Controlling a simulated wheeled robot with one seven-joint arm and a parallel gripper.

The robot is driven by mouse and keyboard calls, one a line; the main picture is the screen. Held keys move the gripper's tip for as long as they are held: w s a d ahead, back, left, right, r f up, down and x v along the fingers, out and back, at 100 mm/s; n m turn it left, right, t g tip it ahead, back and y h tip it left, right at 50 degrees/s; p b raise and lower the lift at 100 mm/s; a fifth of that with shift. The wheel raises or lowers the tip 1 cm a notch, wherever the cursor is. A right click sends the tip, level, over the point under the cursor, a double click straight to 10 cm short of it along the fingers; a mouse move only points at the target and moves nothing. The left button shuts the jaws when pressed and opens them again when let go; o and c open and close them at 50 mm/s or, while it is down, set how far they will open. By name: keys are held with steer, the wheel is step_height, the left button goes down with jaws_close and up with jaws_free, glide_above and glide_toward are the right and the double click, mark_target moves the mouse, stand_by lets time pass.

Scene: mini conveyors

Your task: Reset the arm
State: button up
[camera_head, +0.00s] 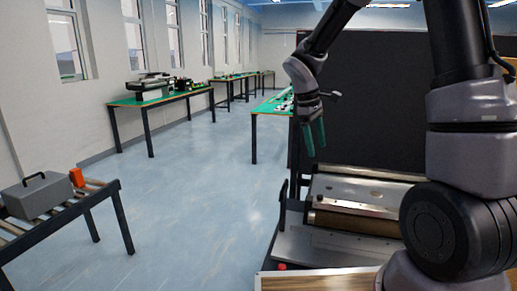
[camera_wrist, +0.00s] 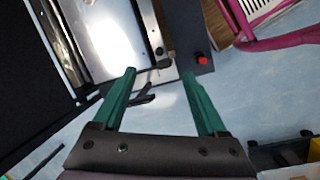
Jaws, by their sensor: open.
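My gripper (camera_head: 315,135) hangs from the bent arm in the head view, with its green fingers pointing down. It is above the left end of a metal conveyor machine (camera_head: 355,193) and touches nothing. In the wrist view, my gripper (camera_wrist: 160,82) has its two green fingers wide apart with nothing between them. The silver plate of the machine (camera_wrist: 100,40) and the floor lie beyond the fingertips.
Green-topped tables (camera_head: 160,98) line the wall. A dark panel (camera_head: 375,105) stands behind the machine. The wrist view shows a pink frame (camera_wrist: 270,42). The floor between is clear.

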steer(key=s+d+r+m+t+y, duration=0.2)
steer(key=s+d+r+m+t, duration=0.1)
steer(key=s+r+m, duration=0.4)
steer(key=s+d+r+m+t+y, duration=0.2)
steer(key=s+r+m+t, duration=0.2)
steer(key=s+r, duration=0.6)
steer(key=shift+s+d+r+m+y, duration=0.4)
steer(key=shift+s+m, duration=0.5)
steer(key=shift+m, duration=0.5)
steer(key=shift+a, duration=0.1)
